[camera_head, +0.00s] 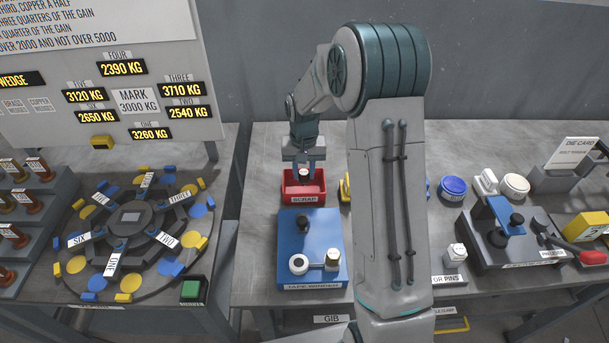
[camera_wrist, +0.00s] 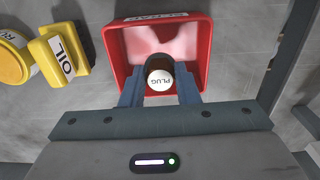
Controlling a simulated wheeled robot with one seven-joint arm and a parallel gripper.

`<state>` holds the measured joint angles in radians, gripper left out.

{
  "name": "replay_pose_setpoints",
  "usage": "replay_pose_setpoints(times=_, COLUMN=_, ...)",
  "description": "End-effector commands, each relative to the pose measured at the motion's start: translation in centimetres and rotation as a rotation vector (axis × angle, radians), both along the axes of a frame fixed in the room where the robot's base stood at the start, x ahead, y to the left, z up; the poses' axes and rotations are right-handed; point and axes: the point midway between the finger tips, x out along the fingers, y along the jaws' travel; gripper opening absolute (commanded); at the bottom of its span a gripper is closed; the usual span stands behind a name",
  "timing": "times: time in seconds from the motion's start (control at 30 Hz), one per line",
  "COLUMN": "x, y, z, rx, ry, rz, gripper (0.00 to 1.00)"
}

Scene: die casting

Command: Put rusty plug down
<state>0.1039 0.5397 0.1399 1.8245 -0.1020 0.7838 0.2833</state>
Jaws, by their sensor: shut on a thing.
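The plug (camera_wrist: 160,79), with a white top lettered PLUG and a dark body, is between the two fingers of my gripper (camera_wrist: 160,92) in the wrist view. My gripper is shut on it. The plug is over the red SCRAP tray (camera_wrist: 117,35); whether it touches the tray floor cannot be told. In the head view, my gripper (camera_head: 304,172) points down over the red tray (camera_head: 303,199), with the plug (camera_head: 305,178) between its fingers. Rust on the plug is not clear, as its sides are mostly hidden.
A yellow OIL block (camera_wrist: 58,57) and a yellow round container (camera_wrist: 12,57) stand left of the tray in the wrist view. The blue tape winder (camera_head: 290,248) stands just in front of the tray. A round dial (camera_head: 130,240) fills the left table.

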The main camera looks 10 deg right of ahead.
Motion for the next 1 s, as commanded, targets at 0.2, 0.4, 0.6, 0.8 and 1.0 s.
replay_pose_setpoints(times=0.2, x=0.0, y=0.0, z=-2.4, rx=0.0, ry=0.001, rz=0.0, gripper=0.0)
replay_pose_setpoints(times=0.4, x=0.0, y=0.0, z=-2.5, rx=0.0, ry=0.0, rz=0.001, gripper=0.0)
replay_pose_setpoints(times=0.6, x=0.0, y=0.0, z=-2.7, rx=0.0, ry=0.0, rz=0.0, gripper=0.45)
replay_pose_setpoints(times=0.8, x=0.0, y=0.0, z=-2.7, rx=0.0, ry=0.001, rz=0.0, gripper=0.5)
replay_pose_setpoints(times=1.0, x=0.0, y=0.0, z=-2.2, rx=0.0, ry=-0.001, rz=0.001, gripper=0.5)
